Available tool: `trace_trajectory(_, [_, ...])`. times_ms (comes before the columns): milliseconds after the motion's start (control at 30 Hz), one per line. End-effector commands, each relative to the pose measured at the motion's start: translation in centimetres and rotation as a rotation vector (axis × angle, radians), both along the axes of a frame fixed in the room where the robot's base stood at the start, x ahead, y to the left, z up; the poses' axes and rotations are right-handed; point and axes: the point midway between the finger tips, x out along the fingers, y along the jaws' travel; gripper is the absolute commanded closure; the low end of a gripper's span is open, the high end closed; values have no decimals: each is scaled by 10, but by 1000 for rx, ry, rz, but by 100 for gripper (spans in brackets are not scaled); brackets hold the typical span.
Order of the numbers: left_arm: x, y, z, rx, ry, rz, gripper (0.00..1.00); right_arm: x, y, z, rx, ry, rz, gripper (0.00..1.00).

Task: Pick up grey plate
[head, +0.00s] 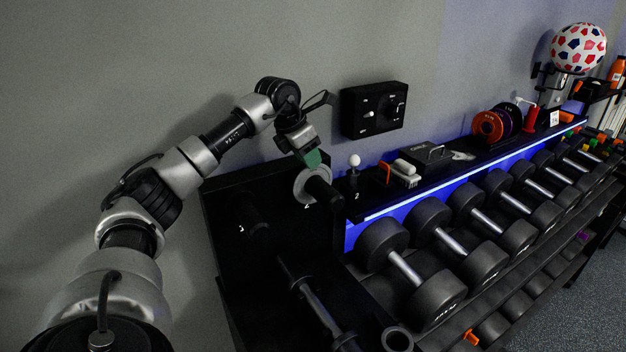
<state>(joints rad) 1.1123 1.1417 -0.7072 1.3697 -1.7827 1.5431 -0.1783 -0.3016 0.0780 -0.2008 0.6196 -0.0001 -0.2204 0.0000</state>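The grey plate (301,191) is a light grey ring near the top of a black rack panel, next to a black peg (323,190) and the mark "4". The peg end covers part of it. My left gripper (312,160) points down at the plate's upper edge, with a green part at its tip. The green tip overlaps the plate's top in the picture; I cannot tell whether it touches or grips it. The finger gap is hidden by the angle. My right gripper is not in view.
A dumbbell rack (405,265) fills the right side. Its top shelf holds a black case (428,158), a white brush (405,170), orange and purple discs (488,126) and a patterned ball (578,48). A black wall box (373,109) hangs right of my gripper. Another peg (250,215) sits left of the plate.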

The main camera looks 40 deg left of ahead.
Motion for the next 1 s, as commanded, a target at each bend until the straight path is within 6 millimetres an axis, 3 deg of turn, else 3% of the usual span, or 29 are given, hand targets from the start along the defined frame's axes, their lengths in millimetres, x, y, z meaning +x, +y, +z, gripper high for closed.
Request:
trace_trajectory(167, [7, -2, -15, 0, 0, 0, 65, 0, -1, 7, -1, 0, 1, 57])
trace_trajectory(400, [7, -2, -17, -1, -2, 0, 66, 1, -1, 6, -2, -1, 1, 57])
trace_trajectory(633, [7, -2, -17, -1, -2, 0, 100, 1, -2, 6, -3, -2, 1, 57])
trace_trajectory(1000, [8, -2, -16, -1, -4, 0, 100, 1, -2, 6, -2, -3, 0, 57])
